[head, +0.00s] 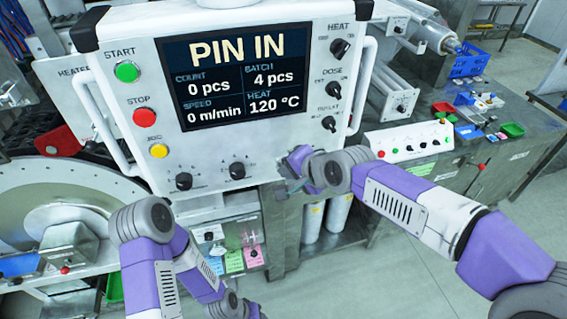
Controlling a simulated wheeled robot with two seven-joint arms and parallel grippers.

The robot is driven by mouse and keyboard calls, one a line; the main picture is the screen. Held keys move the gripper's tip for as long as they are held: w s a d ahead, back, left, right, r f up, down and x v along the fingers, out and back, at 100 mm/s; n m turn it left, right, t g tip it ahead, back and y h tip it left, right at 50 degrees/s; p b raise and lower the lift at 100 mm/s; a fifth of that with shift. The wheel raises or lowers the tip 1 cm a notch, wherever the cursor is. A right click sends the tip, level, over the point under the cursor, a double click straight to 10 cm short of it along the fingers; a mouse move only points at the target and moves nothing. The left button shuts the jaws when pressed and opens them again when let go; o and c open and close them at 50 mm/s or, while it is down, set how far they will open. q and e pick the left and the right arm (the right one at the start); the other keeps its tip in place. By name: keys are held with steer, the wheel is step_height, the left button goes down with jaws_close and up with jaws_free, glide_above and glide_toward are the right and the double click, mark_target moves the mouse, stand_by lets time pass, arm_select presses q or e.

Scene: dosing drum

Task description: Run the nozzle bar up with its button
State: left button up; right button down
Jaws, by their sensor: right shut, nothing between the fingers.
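The white control panel (220,25) fills the upper middle, with a screen (240,75) reading "PIN IN", 0 pcs and 120 °C. On its left edge are a green START button (126,71), a red STOP button (144,117) and a yellow button (158,151) with a small blurred label. A white button box (408,142) with several small buttons stands on the right bench. I cannot tell which thing is the nozzle bar or its button. My right gripper (287,166) is shut and empty by the panel's lower right edge, largely hidden behind my forearm.
A large grey drum disc (60,215) is at left. Black knobs (237,170) sit low on the panel, and white handles (363,85) flank it. The right bench holds small trays (513,130) and a blue basket (468,62). Open floor shows at lower right.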

steer(key=shift+w, duration=0.2)
steer(key=shift+s, duration=0.15)
stand_by(0.4)
steer(key=shift+s+d+b, duration=0.25)
steer(key=shift+s+b, duration=0.05)
steer(key=shift+s, duration=0.35)
steer(key=s, duration=0.1)
steer(key=s+d+b, duration=0.1)
steer(key=s, duration=0.2)
steer(key=shift+s+d+b, duration=0.25)
steer(key=shift+s+b, duration=0.15)
steer(key=shift+f, duration=0.15)
stand_by(0.3)
